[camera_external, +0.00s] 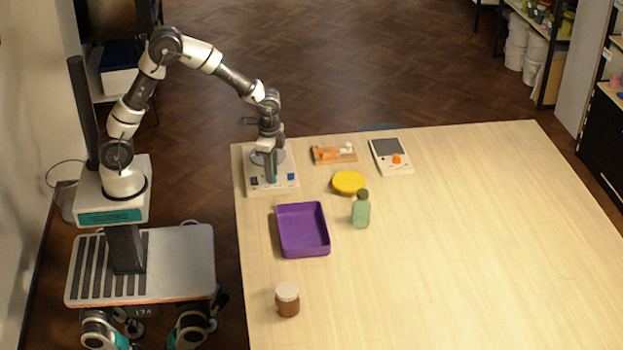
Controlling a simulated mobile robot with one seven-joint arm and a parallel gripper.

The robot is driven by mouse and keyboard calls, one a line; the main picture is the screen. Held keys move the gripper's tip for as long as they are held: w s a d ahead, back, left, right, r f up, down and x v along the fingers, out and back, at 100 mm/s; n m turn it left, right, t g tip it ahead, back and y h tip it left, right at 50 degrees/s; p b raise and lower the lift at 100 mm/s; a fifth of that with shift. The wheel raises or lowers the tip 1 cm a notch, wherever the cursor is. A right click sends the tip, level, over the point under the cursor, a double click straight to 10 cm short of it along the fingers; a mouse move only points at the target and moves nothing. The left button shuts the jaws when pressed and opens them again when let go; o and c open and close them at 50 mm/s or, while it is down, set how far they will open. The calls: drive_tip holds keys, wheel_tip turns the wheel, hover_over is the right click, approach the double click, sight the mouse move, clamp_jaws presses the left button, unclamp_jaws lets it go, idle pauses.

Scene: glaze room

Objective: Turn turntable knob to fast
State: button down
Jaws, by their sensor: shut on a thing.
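The turntable (252,187) is a pale box with a grey round disc and small blue and teal marks on its front part. It stands at the table's far left corner. My gripper (270,179) points straight down onto the front part of the turntable. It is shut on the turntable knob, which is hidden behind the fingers. The knob's setting cannot be read from this view.
Right of the turntable are an orange-and-wood item (333,154) and a pale device (393,168) with an orange knob. The table's right side is clear.

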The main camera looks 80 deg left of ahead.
drive_tip(key=shift+w+r+m, duration=0.1)
drive_tip(key=shift+m, duration=0.5)
drive_tip(key=c, duration=1.6)
unclamp_jaws()
drive_tip(key=shift+r+p, duration=0.75)
drive_tip(key=shift+r, duration=7.95)
